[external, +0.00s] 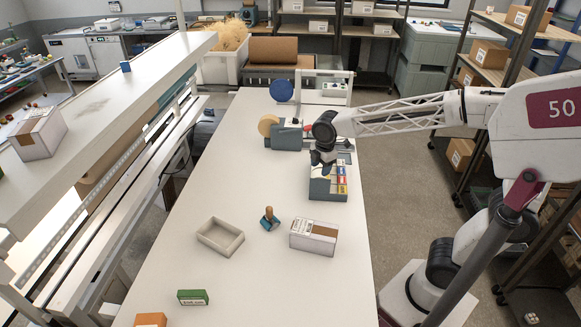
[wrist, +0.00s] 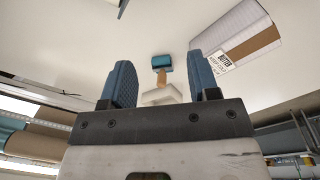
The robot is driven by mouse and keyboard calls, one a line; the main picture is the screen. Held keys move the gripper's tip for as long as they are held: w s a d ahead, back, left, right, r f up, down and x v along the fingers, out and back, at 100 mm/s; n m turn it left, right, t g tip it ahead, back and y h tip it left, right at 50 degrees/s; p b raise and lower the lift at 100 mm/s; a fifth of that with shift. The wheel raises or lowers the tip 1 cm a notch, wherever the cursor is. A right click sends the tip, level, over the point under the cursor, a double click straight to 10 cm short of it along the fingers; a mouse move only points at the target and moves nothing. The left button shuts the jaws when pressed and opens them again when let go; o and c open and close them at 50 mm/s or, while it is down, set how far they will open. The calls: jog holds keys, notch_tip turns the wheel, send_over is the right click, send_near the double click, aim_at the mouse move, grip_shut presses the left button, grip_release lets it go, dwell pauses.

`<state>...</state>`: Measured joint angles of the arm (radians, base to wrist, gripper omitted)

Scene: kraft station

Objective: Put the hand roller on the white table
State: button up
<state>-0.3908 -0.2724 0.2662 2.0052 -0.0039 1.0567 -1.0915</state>
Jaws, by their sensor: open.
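The hand roller (external: 269,220), with a teal head and a wooden handle, stands on the white table (external: 255,285), handle up, between a pale tray and a white box. In the wrist view the roller (wrist: 162,68) shows beyond the gap between the fingers. My gripper (external: 322,162) is well above the table, behind and to the right of the roller, apart from it. In the wrist view its two blue fingers (wrist: 167,85) are spread, with nothing seen held. A small white piece near the handle there is unclear.
The pale open tray (external: 220,236) is left of the roller; the white box with a brown band (external: 313,238) is right of it. A grey bin with coloured labels (external: 328,183) stands below my gripper. A green box (external: 193,297) lies nearer the front. Table is clear between.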

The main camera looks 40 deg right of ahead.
jog(key=s+d+f+m, duration=0.2)
jog(key=s+d+m, duration=0.6)
jog(key=s+d, duration=0.2)
jog(key=s+d+f+m+t, duration=0.1)
jog(key=s+d+f+m, duration=0.2)
jog(key=s+d+m, duration=0.6)
jog(key=s+d, duration=0.2)
jog(key=s, duration=0.1)
jog(key=shift+d+f+t+h, duration=0.3)
jog(key=shift+f, duration=0.05)
